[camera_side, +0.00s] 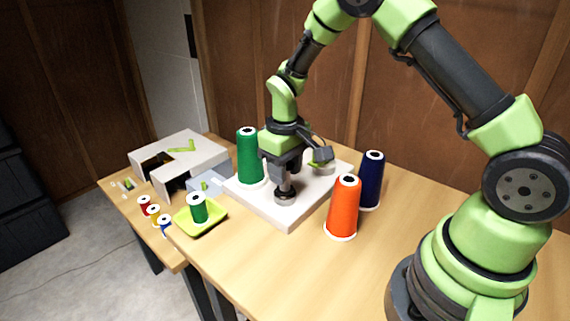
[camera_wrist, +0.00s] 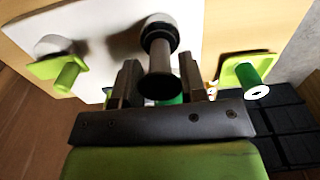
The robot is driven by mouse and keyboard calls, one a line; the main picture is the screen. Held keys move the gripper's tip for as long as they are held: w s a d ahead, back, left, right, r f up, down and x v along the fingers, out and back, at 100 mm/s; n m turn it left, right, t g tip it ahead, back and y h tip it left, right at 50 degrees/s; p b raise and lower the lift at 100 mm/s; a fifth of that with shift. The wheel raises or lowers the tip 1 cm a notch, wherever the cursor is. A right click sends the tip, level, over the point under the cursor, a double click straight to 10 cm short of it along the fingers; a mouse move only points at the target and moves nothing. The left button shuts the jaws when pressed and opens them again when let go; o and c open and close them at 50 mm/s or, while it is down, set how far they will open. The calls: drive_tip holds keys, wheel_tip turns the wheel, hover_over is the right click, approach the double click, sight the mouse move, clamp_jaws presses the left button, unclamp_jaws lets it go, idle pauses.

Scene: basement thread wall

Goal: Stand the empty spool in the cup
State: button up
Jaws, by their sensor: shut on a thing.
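The empty spool (camera_wrist: 161,68) is dark and stands between the fingers of my gripper (camera_wrist: 160,82) in the wrist view. My gripper (camera_side: 285,171) is shut on it, over the white board in the side view. The spool's dark body (camera_side: 283,184) shows below the fingers there. Its far end meets a round grey cup (camera_wrist: 157,20) in the wrist view; the cup also shows on the board in the side view (camera_side: 285,199). The spool looks roughly upright at the cup's mouth. I cannot tell how deep it sits or whether it touches the bottom.
On the white board (camera_side: 305,210), a large green cone (camera_side: 249,158) stands close left. An orange cone (camera_side: 344,210) and a navy cone (camera_side: 371,180) stand right. A lime dish (camera_side: 213,221) holds a green spool (camera_side: 198,209). The front right tabletop is clear.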

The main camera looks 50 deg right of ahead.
drive_tip(key=shift+f, duration=1.1)
drive_tip(key=o, duration=0.8)
drive_tip(key=shift+r, duration=3.55)
drive_tip(key=shift+r, duration=0.1)
